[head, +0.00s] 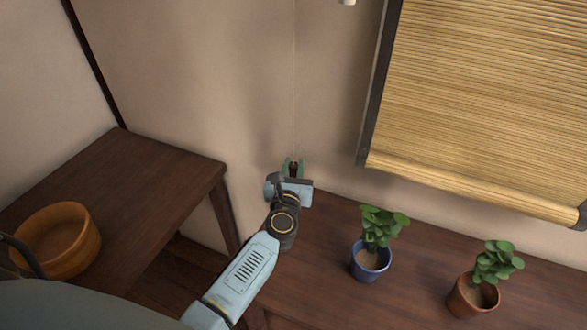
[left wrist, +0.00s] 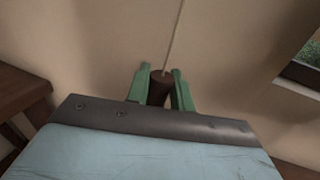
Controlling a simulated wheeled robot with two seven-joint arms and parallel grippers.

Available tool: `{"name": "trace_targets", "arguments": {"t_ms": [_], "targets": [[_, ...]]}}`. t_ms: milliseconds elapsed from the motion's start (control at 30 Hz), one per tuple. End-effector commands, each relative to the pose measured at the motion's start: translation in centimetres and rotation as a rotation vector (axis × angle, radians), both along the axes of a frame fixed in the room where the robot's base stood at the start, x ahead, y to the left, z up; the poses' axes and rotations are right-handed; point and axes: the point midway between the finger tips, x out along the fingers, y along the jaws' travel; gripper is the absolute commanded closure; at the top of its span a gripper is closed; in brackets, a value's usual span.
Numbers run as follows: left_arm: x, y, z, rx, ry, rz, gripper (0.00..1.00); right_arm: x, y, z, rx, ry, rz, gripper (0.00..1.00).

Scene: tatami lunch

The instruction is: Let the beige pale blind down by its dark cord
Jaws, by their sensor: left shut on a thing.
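The beige slatted blind (head: 480,100) hangs at the upper right of the head view, its rolled lower edge near the bottom of the dark window frame. A thin cord (head: 294,90) runs straight down the wall to my left gripper (head: 293,166); it looks pale here. In the left wrist view, the cord (left wrist: 175,38) ends in a dark brown pull (left wrist: 159,88). The green fingers of my left gripper (left wrist: 160,84) are shut on this pull, one on each side. My right gripper is not in view.
A dark wooden counter (head: 420,235) runs under the blind with a plant in a blue pot (head: 370,262) and one in a terracotta pot (head: 472,296). A wooden tub (head: 58,242) stands on the dark table (head: 150,180) at left. A window corner (left wrist: 302,70) shows in the wrist view.

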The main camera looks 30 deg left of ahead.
Motion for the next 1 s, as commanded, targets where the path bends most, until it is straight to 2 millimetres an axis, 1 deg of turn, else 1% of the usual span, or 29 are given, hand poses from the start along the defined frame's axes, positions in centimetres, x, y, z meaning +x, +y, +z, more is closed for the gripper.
{"name": "trace_targets", "arguments": {"t_ms": [33,200,233,367,633,733,867,1000], "targets": [[-0.2,0.0,-0.5,-0.002,0.011,-0.001,1.0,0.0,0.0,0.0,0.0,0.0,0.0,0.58],[-0.3,-0.1,-0.6,-0.003,0.015,-0.002,1.0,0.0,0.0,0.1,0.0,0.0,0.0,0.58],[-0.3,-0.1,-0.7,-0.003,0.015,-0.002,0.75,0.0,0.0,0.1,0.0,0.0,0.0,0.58],[-0.2,-0.1,-0.6,-0.002,0.014,-0.002,0.58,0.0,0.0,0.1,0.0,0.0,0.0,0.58],[-0.2,-0.1,-0.4,-0.002,0.01,-0.002,0.57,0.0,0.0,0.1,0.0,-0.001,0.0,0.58],[-0.7,-0.2,-0.5,-0.002,0.011,-0.002,0.57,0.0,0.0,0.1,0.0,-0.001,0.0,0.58],[-2.3,-0.8,-0.5,-0.004,0.012,-0.002,0.57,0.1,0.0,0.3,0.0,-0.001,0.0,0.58],[-5.2,-1.7,-0.5,-0.004,0.013,-0.002,0.57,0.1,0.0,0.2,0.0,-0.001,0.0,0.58]]}}
